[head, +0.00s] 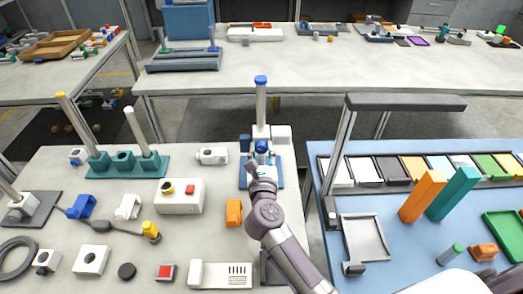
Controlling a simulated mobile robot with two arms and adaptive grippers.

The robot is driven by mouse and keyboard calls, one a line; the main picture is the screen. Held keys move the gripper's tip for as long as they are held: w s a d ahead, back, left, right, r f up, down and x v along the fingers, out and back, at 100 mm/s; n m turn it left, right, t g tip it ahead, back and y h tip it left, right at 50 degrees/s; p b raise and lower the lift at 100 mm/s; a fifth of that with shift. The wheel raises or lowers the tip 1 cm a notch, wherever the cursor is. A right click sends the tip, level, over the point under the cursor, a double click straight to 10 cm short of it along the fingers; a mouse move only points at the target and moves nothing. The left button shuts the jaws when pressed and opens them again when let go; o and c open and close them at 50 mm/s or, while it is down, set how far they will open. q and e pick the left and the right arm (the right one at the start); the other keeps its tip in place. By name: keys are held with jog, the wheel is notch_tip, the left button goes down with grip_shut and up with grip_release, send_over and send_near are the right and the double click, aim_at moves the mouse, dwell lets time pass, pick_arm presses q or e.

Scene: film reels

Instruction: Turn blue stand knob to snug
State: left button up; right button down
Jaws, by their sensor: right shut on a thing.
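The blue stand (276,180) is near the right edge of the pale table, with a blue base plate and an upright grey post topped by a blue cap. A small blue knob (262,147) shows low on the stand, in front of the post. My right gripper (262,159) reaches up from below and is at the knob, with its fingers closed on it. The fingers and wrist hide part of the knob and base plate. The knob's turn angle cannot be read. My left gripper is not in view.
A teal rack (126,166) with posts, a control box (179,197) with a red button, and an orange block (234,213) stand left of my right arm. A blue table with a grey frame (365,240) is to the right, across a narrow gap.

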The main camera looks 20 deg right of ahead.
jog(key=shift+r+n+p, duration=0.15)
jog(key=shift+n+p, duration=0.95)
jog(key=shift+p, duration=0.05)
jog(key=n+p, duration=0.3)
jog(key=shift+n, duration=0.3)
jog(key=n+p, duration=0.2)
jog(key=n, duration=0.1)
jog(key=shift+a+f+n+p, duration=0.1)
jog(key=shift+f+n+p, duration=0.1)
jog(key=shift+n+p, duration=0.9)
jog(key=shift+n+b, duration=0.3)
jog(key=shift+n, duration=0.2)
jog(key=c, duration=0.8)
grip_release()
jog(key=shift+o, duration=0.2)
